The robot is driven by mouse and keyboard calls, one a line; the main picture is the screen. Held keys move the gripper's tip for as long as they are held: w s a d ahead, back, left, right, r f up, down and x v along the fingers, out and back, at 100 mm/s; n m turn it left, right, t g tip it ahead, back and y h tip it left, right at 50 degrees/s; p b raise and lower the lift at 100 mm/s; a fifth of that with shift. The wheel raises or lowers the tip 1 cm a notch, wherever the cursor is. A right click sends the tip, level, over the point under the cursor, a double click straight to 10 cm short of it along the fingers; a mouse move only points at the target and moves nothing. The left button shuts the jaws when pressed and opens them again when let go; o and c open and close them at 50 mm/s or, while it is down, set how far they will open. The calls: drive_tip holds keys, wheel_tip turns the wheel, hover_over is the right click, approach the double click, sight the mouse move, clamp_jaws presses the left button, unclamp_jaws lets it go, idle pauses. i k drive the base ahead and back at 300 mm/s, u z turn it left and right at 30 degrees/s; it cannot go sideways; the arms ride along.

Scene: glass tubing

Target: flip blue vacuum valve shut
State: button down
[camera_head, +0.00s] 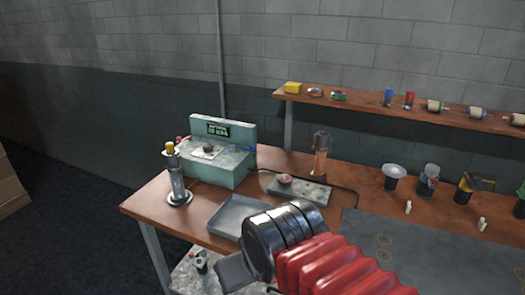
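A small blue part (250,148) shows at the box's right edge. It may be the blue valve, but it is too small to tell its handle position. My gripper (234,272) is at the lower middle, at the end of my dark wrist and red bellows sleeve. It is in front of the bench, well apart from the box. Its fingers are mostly hidden, so I cannot tell its opening.
A grey metal tray (238,218) lies near the bench's front edge. A metal burner-like stand (178,185) is left of it. A low green block (300,189) and a copper-coloured cylinder (321,154) stand right of the box. A wall shelf (400,112) holds small items.

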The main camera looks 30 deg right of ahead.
sight(252, 148)
drive_tip(key=u, duration=0.3)
drive_tip(key=i, duration=1.15)
drive_tip(key=z, duration=0.25)
